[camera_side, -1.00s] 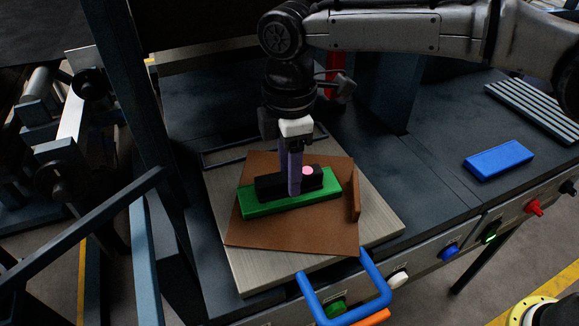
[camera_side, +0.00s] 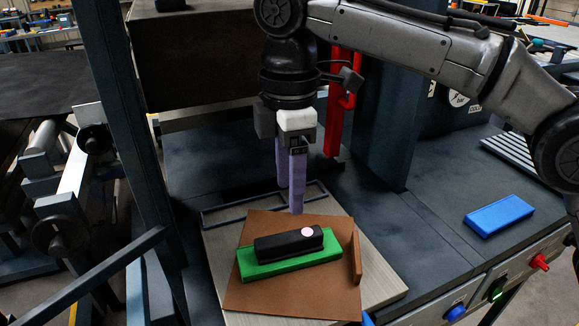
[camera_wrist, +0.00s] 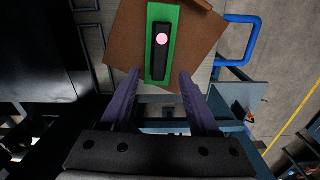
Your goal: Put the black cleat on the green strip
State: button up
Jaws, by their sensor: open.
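The black cleat (camera_side: 283,245), a bar with a pink dot near its right end, lies lengthwise on top of the green strip (camera_side: 262,269). The green strip lies on a brown board (camera_side: 335,290). In the wrist view, the black cleat (camera_wrist: 159,60) sits within the outline of the green strip (camera_wrist: 149,45), the strip showing around it. My gripper (camera_side: 291,200) is open and empty, with its purple fingers above and behind the cleat, apart from it. The wrist view shows both fingers (camera_wrist: 158,75) spread, with nothing held between them.
The brown board has a raised brown block (camera_side: 356,258) at its right edge and rests on a pale plate (camera_side: 392,285). A blue block (camera_side: 499,216) lies on the bench at right. A red upright part (camera_side: 341,105) stands behind my gripper. A dark post rises at left.

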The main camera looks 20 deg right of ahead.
notch_tip(320, 180, up, 2)
jog(key=shift+r, duration=0.15)
dwell(0.3)
jog(key=s+d+r+m+t+y, duration=0.1)
jog(key=s+d+r+m, duration=0.2)
jog(key=d, duration=0.7)
jog(key=s+d+r+m+t, duration=0.1)
jog(key=s+d+m+t, duration=0.3)
jog(key=d, duration=0.7)
jog(key=s+d+f+m+h, duration=0.1)
jog(key=s+d+f+m, duration=0.8)
jog(key=s+d+f, duration=0.3)
jog(key=s+f, duration=0.2)
jog(key=s, duration=0.1)
jog(key=shift+s+d+m+t, duration=0.3)
jog(key=shift+s+m, duration=0.05)
jog(key=shift+m, duration=0.05)
